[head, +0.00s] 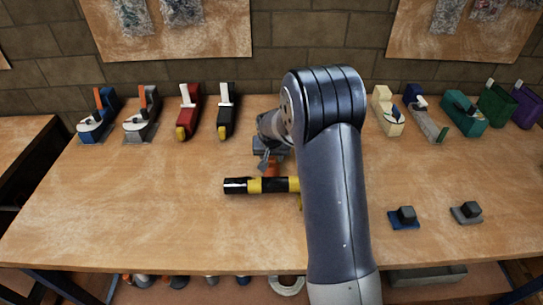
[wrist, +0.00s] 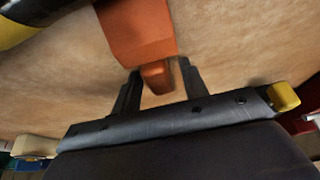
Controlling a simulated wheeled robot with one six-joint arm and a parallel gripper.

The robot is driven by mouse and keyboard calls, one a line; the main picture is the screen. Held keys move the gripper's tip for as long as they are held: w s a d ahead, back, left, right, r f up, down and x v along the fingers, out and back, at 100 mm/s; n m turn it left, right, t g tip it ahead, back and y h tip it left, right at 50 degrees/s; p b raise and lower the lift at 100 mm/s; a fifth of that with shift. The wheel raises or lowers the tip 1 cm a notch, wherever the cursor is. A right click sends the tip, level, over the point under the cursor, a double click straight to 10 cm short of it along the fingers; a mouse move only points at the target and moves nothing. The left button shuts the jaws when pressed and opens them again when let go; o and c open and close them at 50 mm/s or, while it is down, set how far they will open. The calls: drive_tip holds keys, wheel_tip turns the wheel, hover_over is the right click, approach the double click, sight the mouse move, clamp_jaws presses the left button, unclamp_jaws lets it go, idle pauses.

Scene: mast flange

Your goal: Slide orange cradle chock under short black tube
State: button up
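The short black tube (head: 240,186), with yellow bands, lies left to right near the middle of the bench. My arm hides its right end. Part of it shows at the top left of the wrist view (wrist: 12,30). The orange cradle chock (head: 270,169) is just behind the tube, partly hidden by my gripper (head: 266,158). In the wrist view its wide orange body (wrist: 137,30) lies beyond the fingertips. Its smaller orange knob (wrist: 157,76) is between the two dark fingers (wrist: 160,68). I cannot tell whether both fingers press on the knob.
A blue chock (head: 404,219) and a grey chock (head: 467,213) stand at the right front of the bench (head: 150,225). Several coloured tools, including a red one (head: 188,112), line the back edge. The left front of the bench is clear.

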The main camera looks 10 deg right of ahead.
drive_tip(key=shift+o, duration=0.4)
drive_tip(key=shift+r, duration=0.1)
drive_tip(key=d+v, duration=0.1)
drive_tip(key=v, duration=0.9)
drive_tip(key=shift+a+r+b, duration=0.3)
drive_tip(key=shift+a, duration=0.15)
drive_tip(key=shift+s, duration=0.15)
drive_tip(key=x, duration=1.1)
drive_tip(key=shift+p, duration=0.3)
drive_tip(key=shift+w, duration=0.5)
drive_tip(key=shift+s, duration=0.1)
